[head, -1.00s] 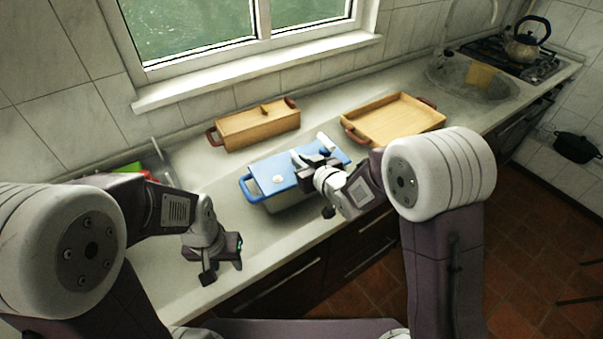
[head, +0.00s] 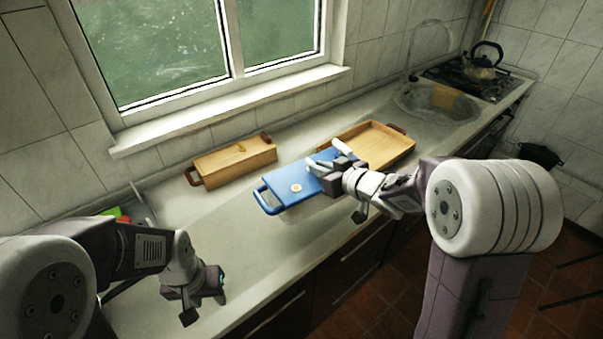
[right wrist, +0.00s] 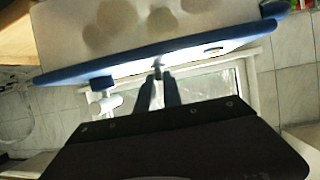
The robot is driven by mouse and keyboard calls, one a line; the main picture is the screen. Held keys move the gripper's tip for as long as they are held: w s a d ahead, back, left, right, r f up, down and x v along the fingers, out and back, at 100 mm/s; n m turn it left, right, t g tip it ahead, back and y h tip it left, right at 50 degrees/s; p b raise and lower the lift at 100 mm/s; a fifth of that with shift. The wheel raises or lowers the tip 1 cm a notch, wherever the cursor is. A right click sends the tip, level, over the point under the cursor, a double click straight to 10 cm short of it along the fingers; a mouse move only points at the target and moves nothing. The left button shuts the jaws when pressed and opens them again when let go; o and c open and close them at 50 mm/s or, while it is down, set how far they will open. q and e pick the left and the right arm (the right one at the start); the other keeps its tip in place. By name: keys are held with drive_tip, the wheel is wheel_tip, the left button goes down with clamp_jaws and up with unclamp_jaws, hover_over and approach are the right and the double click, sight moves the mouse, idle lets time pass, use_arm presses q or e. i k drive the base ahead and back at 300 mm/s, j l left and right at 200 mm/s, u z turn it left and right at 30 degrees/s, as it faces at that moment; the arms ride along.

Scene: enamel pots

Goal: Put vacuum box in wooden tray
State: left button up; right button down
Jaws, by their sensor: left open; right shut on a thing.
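The vacuum box (head: 290,188) has a blue lid with a side handle and a pale body. It is left of the wooden tray (head: 390,145) in the head view, its far right end overlapping the tray's near left edge in the picture. My right gripper (head: 327,168) is shut on the right part of the box; its fingers (right wrist: 162,92) meet the blue lid edge in the right wrist view. The box seems held above the counter. The tray is open and looks empty where visible; its near left corner is hidden. My left gripper (head: 207,300) is open and empty over the counter's front left.
A closed wooden box (head: 235,163) stands at the back by the wall, left of the vacuum box. A sink (head: 435,105) and a kettle (head: 483,65) are further right. The counter's left middle (head: 225,225) is clear.

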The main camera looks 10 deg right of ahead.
sight(367, 151)
drive_tip(key=i+l, duration=0.15)
drive_tip(key=l, duration=0.25)
drive_tip(key=i+l, duration=0.2)
drive_tip(key=l, duration=0.15)
drive_tip(key=i+l, duration=0.15)
drive_tip(key=l, duration=0.25)
drive_tip(key=i+l, duration=0.2)
drive_tip(key=l, duration=0.15)
drive_tip(key=i+l, duration=0.15)
drive_tip(key=l, duration=0.25)
